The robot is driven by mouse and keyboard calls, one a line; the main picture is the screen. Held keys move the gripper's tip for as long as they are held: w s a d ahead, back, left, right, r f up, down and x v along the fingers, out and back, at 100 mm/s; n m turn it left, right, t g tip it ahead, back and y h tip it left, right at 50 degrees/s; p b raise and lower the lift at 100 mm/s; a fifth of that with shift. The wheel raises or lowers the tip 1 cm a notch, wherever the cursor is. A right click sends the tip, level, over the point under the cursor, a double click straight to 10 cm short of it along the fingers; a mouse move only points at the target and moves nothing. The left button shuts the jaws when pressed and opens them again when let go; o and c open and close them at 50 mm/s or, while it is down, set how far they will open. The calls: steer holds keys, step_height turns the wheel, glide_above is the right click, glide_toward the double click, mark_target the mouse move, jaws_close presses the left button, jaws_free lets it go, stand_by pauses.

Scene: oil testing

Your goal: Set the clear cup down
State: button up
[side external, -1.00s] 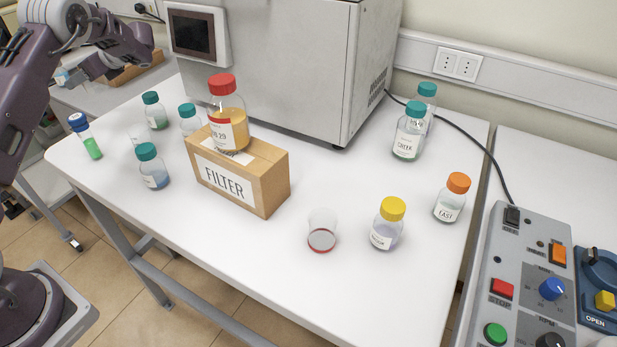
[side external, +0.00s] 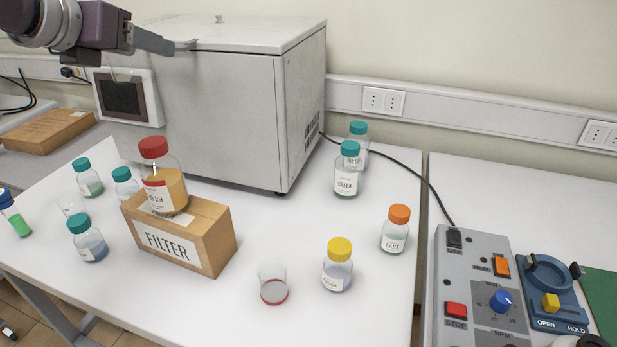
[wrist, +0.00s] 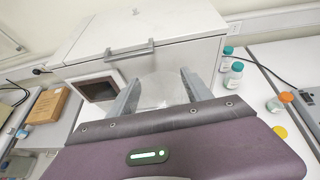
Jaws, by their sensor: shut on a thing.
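My gripper (wrist: 160,88) is shut on a clear cup (wrist: 162,90), which shows faintly between the two fingers in the wrist view. In the side external view my gripper (side external: 168,44) is at the top left, high in front of the grey-white machine; the held cup is hard to make out there. Another clear cup (side external: 72,204) stands upright on the white table among teal-capped bottles. A clear cup with a red base (side external: 272,287) stands at the front, left of the yellow-capped bottle (side external: 337,268).
A cardboard FILTER box (side external: 178,240) carries a red-capped bottle (side external: 163,180). The large machine (side external: 235,110) fills the back. Teal-capped bottles (side external: 347,172) and an orange-capped bottle (side external: 396,232) stand to the right. The table (side external: 265,225) is clear between the box and these bottles.

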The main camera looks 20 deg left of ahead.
steer(key=w+d+f+m+h, duration=0.2)
steer(key=w+d+f, duration=0.4)
steer(key=d+f, duration=0.65)
steer(key=w+d+f+m+h, duration=0.1)
steer(key=w+d+f, duration=0.4)
steer(key=d+f, duration=0.75)
step_height(320, 180, down, 11)
steer(key=shift+r, duration=0.15)
steer(key=o, duration=1.4)
